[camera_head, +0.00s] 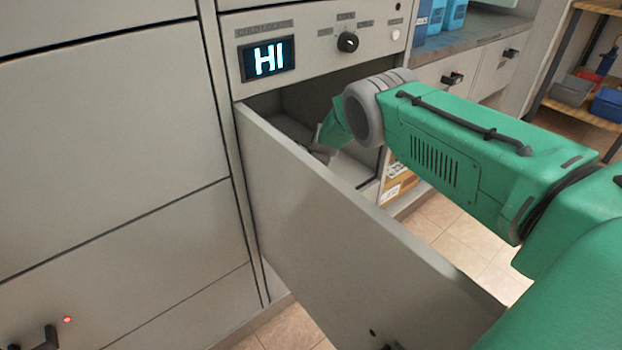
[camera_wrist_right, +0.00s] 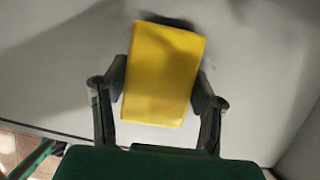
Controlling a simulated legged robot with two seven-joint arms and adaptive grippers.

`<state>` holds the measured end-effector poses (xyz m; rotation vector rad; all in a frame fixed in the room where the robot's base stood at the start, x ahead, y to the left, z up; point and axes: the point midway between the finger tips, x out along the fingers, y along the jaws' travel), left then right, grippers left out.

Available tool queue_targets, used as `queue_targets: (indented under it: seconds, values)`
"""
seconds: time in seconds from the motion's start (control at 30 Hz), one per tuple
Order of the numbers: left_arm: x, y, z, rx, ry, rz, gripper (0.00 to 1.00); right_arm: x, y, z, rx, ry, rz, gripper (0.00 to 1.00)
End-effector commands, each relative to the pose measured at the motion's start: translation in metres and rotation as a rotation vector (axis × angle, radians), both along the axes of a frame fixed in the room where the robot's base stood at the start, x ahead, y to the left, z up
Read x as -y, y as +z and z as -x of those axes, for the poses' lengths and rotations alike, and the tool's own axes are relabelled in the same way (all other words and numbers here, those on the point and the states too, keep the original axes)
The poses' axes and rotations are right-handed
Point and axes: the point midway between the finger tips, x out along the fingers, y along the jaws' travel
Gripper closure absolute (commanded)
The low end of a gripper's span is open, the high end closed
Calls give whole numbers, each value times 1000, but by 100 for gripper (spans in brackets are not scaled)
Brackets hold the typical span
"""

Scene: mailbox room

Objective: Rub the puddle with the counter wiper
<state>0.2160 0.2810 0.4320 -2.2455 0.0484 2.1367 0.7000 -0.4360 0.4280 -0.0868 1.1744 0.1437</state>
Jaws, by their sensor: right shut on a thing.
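My right gripper (camera_wrist_right: 160,84) is shut on a yellow block (camera_wrist_right: 163,62), with one finger against each side; it looks like the counter wiper. The block is in front of a pale grey surface in the wrist view and casts a dark shadow at its top edge. The yellow block cannot be made out in the head view. I see no puddle in either view. My left gripper is not in view.
The compartment's long grey door or drawer front (camera_head: 330,215) stands out towards me, close below my arm. Above it is a panel with a lit "HI" display (camera_head: 268,59) and a black knob (camera_head: 347,42). Blue containers (camera_head: 436,17) stand on a counter (camera_head: 470,32) behind.

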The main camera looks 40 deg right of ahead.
Motion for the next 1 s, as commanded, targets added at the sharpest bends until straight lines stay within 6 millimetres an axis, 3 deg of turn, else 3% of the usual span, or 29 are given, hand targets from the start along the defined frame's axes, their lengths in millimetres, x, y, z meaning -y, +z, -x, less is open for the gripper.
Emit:
queue_targets:
  seconds: [0.47, 0.7, 1.0]
  values:
    - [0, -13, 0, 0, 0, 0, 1, -5, -3, -2, -2, -1, 0, 77]
    - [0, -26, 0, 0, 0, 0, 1, 14, -4, -3, -1, -3, 1, 77]
    - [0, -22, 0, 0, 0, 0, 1, 32, -1, -4, -2, -1, 1, 77]
